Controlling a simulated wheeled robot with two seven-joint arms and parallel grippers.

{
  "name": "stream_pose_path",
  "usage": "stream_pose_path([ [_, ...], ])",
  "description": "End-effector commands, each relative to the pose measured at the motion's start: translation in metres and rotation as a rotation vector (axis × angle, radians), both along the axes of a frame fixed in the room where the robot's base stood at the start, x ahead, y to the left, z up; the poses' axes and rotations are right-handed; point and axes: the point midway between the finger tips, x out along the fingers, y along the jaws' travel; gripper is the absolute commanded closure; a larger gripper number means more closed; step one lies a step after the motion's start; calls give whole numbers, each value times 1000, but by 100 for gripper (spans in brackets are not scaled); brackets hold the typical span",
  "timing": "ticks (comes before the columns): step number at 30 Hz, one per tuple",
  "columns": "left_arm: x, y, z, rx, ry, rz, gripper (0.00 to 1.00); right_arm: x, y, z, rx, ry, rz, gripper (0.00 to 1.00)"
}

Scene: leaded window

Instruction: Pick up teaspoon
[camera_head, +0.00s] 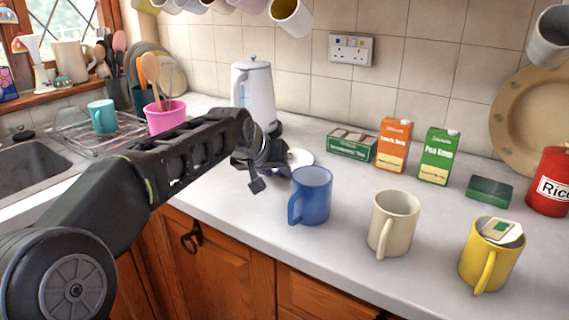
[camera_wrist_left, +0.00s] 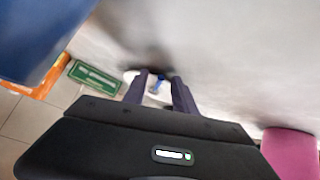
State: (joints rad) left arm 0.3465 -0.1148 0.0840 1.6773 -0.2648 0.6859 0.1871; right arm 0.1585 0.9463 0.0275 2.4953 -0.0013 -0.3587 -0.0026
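My left gripper (camera_head: 258,180) is low over the counter, left of the blue mug and in front of the kettle. The left wrist view shows its two fingers (camera_wrist_left: 160,88) apart. A small blue and white item (camera_wrist_left: 157,86) shows between or beyond the fingertips; it may be part of the teaspoon, but it is too small and blurred to tell. A white saucer (camera_head: 301,158) lies partly hidden behind the gripper; it also shows at the fingertips in the left wrist view (camera_wrist_left: 131,76). No teaspoon is clearly visible in the head view. My right gripper is out of view.
A blue mug (camera_head: 311,196), a cream mug (camera_head: 394,224) and a yellow mug (camera_head: 489,262) stand along the front. Behind are a white kettle (camera_head: 254,95), a green tea box (camera_head: 351,145) and two cartons (camera_head: 438,157). A pink pot (camera_head: 165,117) stands left.

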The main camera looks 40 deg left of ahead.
Motion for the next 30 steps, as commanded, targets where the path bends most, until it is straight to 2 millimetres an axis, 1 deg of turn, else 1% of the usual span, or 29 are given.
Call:
stream_pose_path([
  [16, 0, 0, 0, 0, 0, 0, 67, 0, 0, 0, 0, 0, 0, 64],
  [28, 0, 0, 0, 0, 0, 0, 100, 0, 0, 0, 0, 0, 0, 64],
  [30, 0, 0, 0, 0, 0, 0, 100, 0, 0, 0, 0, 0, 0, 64],
])
